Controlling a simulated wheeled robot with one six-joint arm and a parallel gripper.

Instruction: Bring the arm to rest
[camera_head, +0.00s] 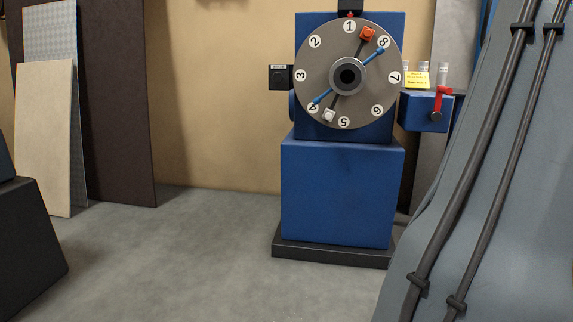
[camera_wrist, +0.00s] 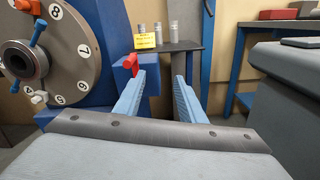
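My gripper (camera_wrist: 163,92) shows in the wrist view with its two blue fingers apart and nothing between them. It points toward the blue machine and the small shelf behind it. In the head view the gripper cannot be made out. A large grey form with dark cables fills the right side of that view.
A blue machine (camera_head: 341,190) carries a grey numbered dial (camera_head: 318,62) with blue, red and white knobs. A red-handled valve (camera_head: 440,100), a yellow note (camera_head: 417,79) and several vials stand to its right. The floor (camera_head: 190,255) in front is clear.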

